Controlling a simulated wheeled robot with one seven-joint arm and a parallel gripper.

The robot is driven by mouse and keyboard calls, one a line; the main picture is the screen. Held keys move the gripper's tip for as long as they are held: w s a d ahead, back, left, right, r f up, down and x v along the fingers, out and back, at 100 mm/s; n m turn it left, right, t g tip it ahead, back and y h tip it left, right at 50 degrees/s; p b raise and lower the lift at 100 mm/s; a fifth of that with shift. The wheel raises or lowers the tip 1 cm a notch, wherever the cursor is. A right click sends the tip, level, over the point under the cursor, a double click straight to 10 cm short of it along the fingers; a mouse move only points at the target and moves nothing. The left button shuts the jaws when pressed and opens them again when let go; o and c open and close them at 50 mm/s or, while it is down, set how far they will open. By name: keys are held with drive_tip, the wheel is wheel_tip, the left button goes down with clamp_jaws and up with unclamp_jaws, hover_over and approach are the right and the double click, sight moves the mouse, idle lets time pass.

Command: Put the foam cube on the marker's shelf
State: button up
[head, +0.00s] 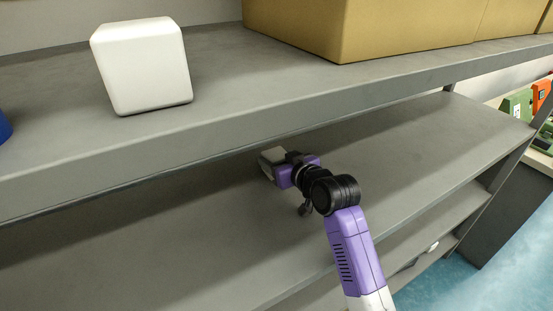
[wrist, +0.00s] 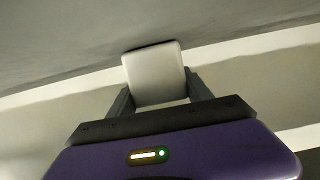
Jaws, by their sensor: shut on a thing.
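My gripper (head: 276,166) reaches in over the middle shelf (head: 400,145), below the front edge of the upper shelf. It is shut on a pale block, which looks like the foam cube (head: 268,157). In the wrist view the block (wrist: 154,74) sits between the two dark fingers, its far end close to a grey surface; I cannot tell whether it touches. A similar-looking white block (head: 144,64) with rounded edges stands on the upper shelf (head: 225,85) at the left. I cannot make out a marker for certain.
Large cardboard boxes (head: 400,28) stand at the back of the upper shelf. A blue thing (head: 4,127) is cut off at the left edge. A small white thing (head: 433,247) lies on a lower shelf. The middle shelf looks clear around my gripper. The upper shelf's edge hangs close above.

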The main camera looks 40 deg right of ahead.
drive_tip(key=o, duration=1.3)
drive_tip(key=shift+f, duration=0.1)
drive_tip(key=shift+s+r, duration=0.15)
drive_tip(key=shift+r, duration=0.05)
drive_tip(key=v, duration=1.1)
drive_tip(key=shift+s+a+b, duration=0.15)
drive_tip(key=shift+s+b, duration=0.1)
drive_tip(key=shift+b, duration=0.05)
drive_tip(key=shift+s+r, duration=0.1)
